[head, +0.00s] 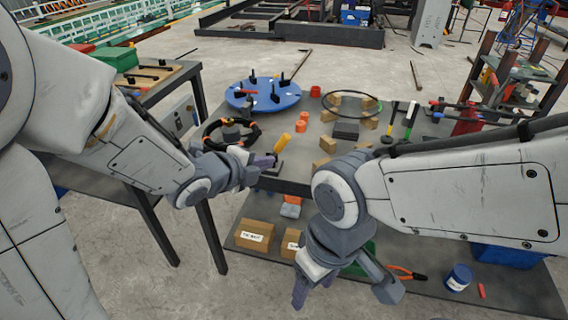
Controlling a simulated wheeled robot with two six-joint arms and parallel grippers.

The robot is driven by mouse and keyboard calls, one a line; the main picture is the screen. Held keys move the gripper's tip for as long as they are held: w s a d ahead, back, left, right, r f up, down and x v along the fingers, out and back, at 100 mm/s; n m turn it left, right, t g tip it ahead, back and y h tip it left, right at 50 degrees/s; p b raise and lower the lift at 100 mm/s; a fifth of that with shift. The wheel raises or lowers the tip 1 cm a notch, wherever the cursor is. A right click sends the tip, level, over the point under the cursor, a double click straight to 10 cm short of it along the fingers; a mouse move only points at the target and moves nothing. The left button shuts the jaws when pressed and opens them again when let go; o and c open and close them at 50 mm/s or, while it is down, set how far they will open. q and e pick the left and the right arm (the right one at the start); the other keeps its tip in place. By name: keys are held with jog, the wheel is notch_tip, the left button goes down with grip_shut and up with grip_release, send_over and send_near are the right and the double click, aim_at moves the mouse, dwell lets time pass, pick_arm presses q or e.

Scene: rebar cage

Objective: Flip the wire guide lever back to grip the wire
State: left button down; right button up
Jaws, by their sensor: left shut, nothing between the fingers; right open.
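A yellow-handled lever (283,142) stands tilted near the front edge of the work table, at a small dark base (276,166). I take it to be the wire guide lever; the wire itself cannot be made out. My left gripper (268,160) is shut and empty, its tip right beside the lever's lower end. Whether it touches the lever I cannot tell. The arm hides part of the area around the base. My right gripper (343,292) is open and empty, pointing down in front of the table, well away from the lever.
A black ring with orange marks (231,148) lies just behind my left gripper. A blue round plate with black uprights (262,104) stands farther back. Orange cups (301,126), wooden blocks (328,144) and a thin hoop are to the right. Cardboard boxes (254,235) sit on the lower shelf.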

pick_arm(q)
jog(key=f+m+h+b, duration=0.1)
jog(key=m, duration=0.1)
jog(key=f+m+h+b, duration=0.1)
jog(key=m+b, duration=0.1)
jog(key=f+m+h+b, duration=0.2)
jog(key=shift+w+d+t, duration=0.3)
jog(key=shift+w+t, duration=0.05)
jog(key=shift+t, duration=0.05)
pick_arm(e)
notch_tip(320, 180, down, 7)
